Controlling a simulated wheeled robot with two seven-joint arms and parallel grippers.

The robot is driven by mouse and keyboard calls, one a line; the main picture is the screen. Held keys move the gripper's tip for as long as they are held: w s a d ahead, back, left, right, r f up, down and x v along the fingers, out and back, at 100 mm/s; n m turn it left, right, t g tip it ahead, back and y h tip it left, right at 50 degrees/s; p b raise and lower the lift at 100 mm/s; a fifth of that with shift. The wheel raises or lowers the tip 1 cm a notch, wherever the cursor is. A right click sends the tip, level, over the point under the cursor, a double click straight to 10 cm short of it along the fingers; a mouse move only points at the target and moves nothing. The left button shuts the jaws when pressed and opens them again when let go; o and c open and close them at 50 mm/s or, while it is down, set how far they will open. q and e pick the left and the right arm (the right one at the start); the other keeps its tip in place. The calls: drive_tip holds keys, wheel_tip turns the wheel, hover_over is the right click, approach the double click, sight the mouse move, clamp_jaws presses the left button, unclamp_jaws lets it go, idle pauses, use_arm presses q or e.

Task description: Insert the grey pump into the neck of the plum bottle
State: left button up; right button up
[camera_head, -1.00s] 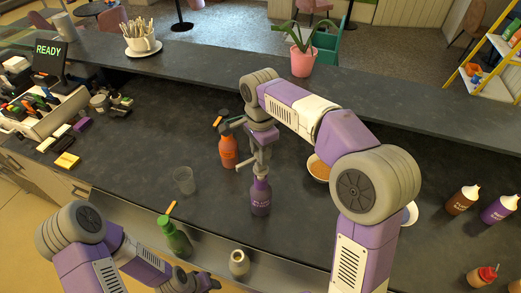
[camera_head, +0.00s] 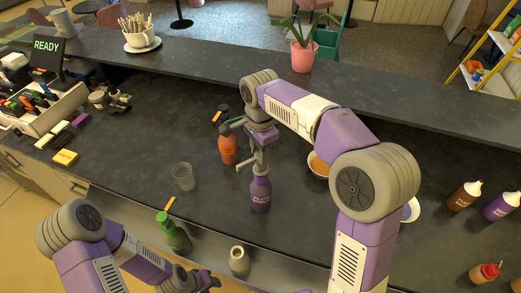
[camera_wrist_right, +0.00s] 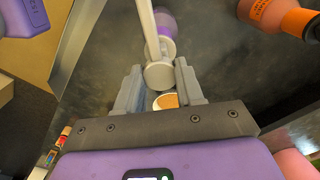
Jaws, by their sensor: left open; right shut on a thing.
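The plum bottle (camera_head: 260,195) stands upright near the counter's middle front; part of it also shows in the wrist view (camera_wrist_right: 166,24). My right gripper (camera_head: 261,142) is directly above it, shut on the grey pump (camera_head: 258,163). In the wrist view the pump (camera_wrist_right: 159,74) sits between the fingers (camera_wrist_right: 158,88). The pump's lower end meets the bottle's top in the head view. I cannot tell whether it is inside the neck. My left gripper (camera_head: 203,281) is open and empty at the front edge, away from the bottle.
An orange bottle (camera_head: 228,149) stands close behind and left of the plum bottle. A green bottle (camera_head: 174,234), a clear cup (camera_head: 183,178) and a small pale-topped bottle (camera_head: 238,261) are in front and left. A bowl (camera_head: 318,169) sits to the right.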

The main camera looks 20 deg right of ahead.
drive_tip(key=shift+f, duration=0.35)
clamp_jaws()
drive_tip(key=o, duration=1.2)
unclamp_jaws()
drive_tip(key=shift+o, duration=0.2)
wheel_tip(320, 180, up, 5)
drive_tip(key=p, duration=0.4)
drive_tip(key=shift+r+p, duration=0.15)
drive_tip(key=shift+p, duration=0.15)
wheel_tip(320, 180, up, 7)
drive_tip(key=shift+r+p, duration=0.2)
drive_tip(key=shift+p, duration=0.15)
